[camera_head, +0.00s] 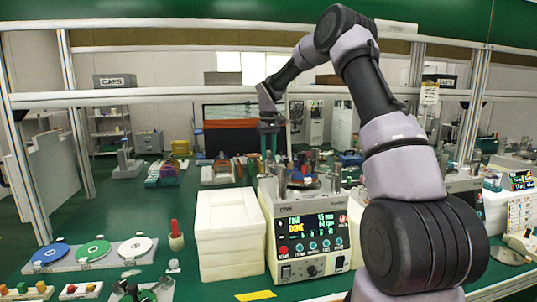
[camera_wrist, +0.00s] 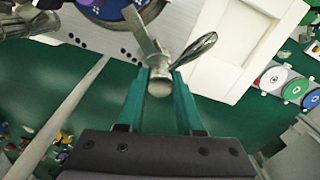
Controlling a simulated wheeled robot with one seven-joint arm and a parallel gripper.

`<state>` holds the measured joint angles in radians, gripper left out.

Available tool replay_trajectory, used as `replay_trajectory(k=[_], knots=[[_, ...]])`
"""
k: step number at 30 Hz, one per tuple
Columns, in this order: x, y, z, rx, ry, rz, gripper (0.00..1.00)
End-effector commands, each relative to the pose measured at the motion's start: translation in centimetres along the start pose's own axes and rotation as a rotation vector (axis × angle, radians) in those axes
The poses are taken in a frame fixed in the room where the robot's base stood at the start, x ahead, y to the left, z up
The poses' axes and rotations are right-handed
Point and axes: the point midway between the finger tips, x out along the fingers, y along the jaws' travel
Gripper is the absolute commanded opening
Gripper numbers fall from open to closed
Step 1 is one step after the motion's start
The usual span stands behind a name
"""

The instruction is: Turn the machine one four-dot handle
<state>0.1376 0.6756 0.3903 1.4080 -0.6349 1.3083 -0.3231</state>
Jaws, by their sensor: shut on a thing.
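The nearest machine (camera_head: 310,240) is a white bench unit with a lit screen reading something like DONE, and metal posts and a round plate on top. In the wrist view, the plate (camera_wrist: 110,12) shows at the top edge. A metal handle with a rounded end (camera_wrist: 158,86) lies between the teal fingers of my gripper (camera_wrist: 159,76), which is shut on it. A shiny tapered lever (camera_wrist: 196,47) sticks out beside it to the upper right. In the head view, my gripper (camera_head: 269,142) is at the machine's back left.
Stacked white trays (camera_head: 226,235) stand directly left of the machine. A rack with blue, green and white discs (camera_head: 95,252) lies further left. A red-topped holder (camera_head: 175,236) stands between them. A frame rail (camera_head: 180,97) crosses behind my arm. More machines stand at right.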

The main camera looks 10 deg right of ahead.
Motion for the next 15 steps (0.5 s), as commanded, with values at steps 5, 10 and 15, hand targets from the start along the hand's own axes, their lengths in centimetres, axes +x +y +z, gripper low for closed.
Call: replay_trajectory(k=[5,10,15], knots=[[-0.08,0.11,-0.02,0.013,0.001,0.002,0.00],[-0.08,0.05,-0.02,0.045,0.001,0.002,0.00],[-0.05,0.02,-0.01,0.125,0.000,0.002,0.00]])
